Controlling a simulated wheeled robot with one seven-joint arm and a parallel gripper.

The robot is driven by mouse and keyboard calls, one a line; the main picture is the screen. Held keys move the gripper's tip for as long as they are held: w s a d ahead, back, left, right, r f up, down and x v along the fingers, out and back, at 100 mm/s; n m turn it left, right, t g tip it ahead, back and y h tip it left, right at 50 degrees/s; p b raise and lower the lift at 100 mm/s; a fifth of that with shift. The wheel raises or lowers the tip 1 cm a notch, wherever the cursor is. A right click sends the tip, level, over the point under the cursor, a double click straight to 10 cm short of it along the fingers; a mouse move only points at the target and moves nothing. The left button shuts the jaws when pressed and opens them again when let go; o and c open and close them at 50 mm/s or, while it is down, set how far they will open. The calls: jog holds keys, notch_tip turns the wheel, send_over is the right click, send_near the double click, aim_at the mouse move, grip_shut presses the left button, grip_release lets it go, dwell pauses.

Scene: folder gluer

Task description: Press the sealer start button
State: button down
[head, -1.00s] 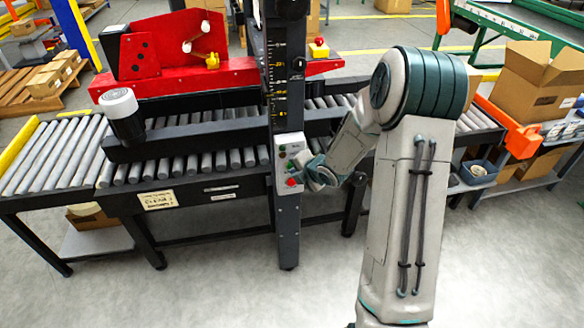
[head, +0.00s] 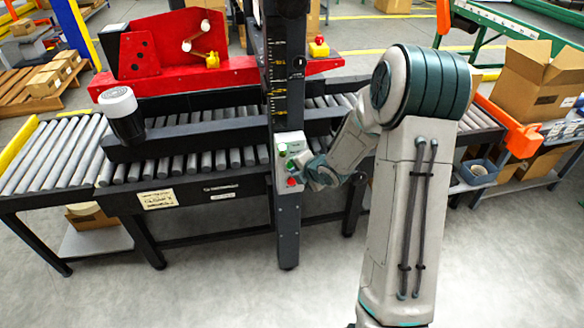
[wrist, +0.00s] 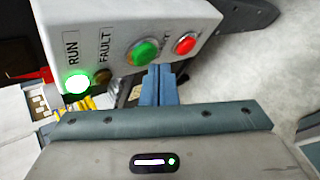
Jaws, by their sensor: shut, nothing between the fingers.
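The control box (head: 287,172) is on the black upright of the sealer. In the wrist view the box face (wrist: 120,30) shows a RUN lamp (wrist: 76,83) glowing bright green, a dark FAULT lamp (wrist: 103,76), a green button (wrist: 143,52) and a red button (wrist: 186,44). My gripper (wrist: 160,72) is shut and empty, with its fingertips right at the lower edge of the green button. I cannot tell whether they touch it. In the head view my gripper (head: 301,167) is at the right side of the box, partly covering its face.
A roller conveyor (head: 165,168) runs left and right of the upright. A red machine part (head: 165,50) stands behind it. An open cardboard box (head: 535,80) and an orange part (head: 522,138) are at the right. The grey floor in front is clear.

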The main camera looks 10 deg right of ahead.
jog(key=shift+s, duration=0.25)
jog(key=shift+s, duration=0.1)
jog(key=s+b, duration=0.2)
jog(key=s, duration=0.3)
jog(key=shift+s, duration=0.4)
dwell(0.6)
jog(key=s+d+r+m+g+h+p, duration=0.1)
jog(key=s+d+r+m+h+p, duration=0.15)
jog(key=s+r+m, duration=0.35)
jog(key=s+d+r+m+g+h+p, duration=0.1)
jog(key=s+d+r+m+h+p, duration=0.15)
jog(key=r+m, duration=0.55)
jog(key=s+a+r+m+g+p, duration=0.1)
jog(key=s+a+r+m+g, duration=0.1)
jog(key=s+m, duration=0.3)
jog(key=s+a+r+m+g+y+p, duration=0.1)
jog(key=s+a+r+m, duration=0.3)
jog(key=s, duration=0.7)
jog(key=shift+r+m+g, duration=0.6)
jog(key=shift+r+m, duration=0.1)
jog(key=shift+m, duration=0.4)
